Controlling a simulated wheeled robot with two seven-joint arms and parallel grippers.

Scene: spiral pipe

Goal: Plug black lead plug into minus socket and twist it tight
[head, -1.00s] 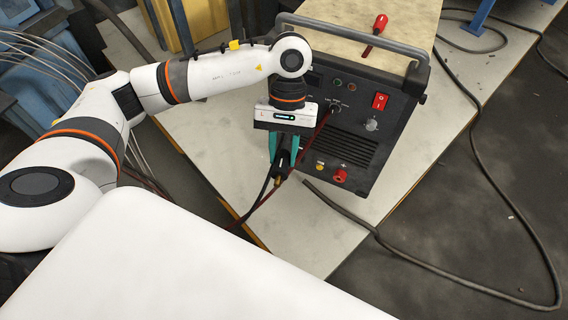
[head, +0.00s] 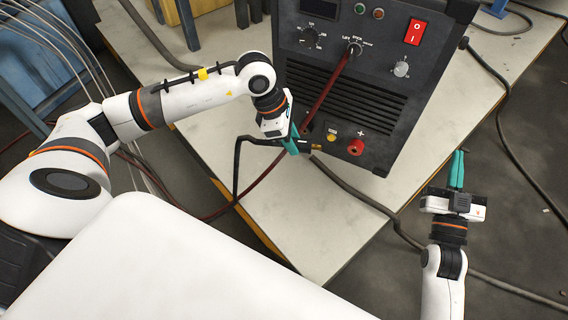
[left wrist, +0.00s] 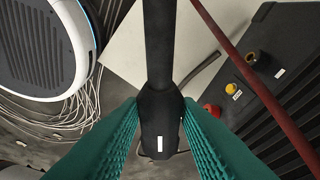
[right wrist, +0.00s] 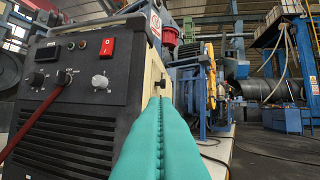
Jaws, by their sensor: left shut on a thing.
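My left gripper (head: 294,140) is shut on the black lead plug (left wrist: 158,125), in front of the welding machine's lower left panel. The plug's brass tip (head: 316,147) points right in the head view, below the socket row and apart from the sockets. The black cable (left wrist: 158,45) runs from the plug's back. The left wrist view shows the dark minus socket (left wrist: 258,58), empty, beside a yellow one and the red plus socket (left wrist: 212,109). In the head view the minus socket is hard to make out near the red lead. My right gripper (head: 456,170) is shut and empty, right of the machine.
The welding machine (head: 345,100) stands on a pale tabletop (head: 310,225). A red lead (head: 326,95) hangs from its upper panel across the front, close to my left gripper. A grey cable (head: 365,200) crosses the table. Clear tabletop lies in front of the machine.

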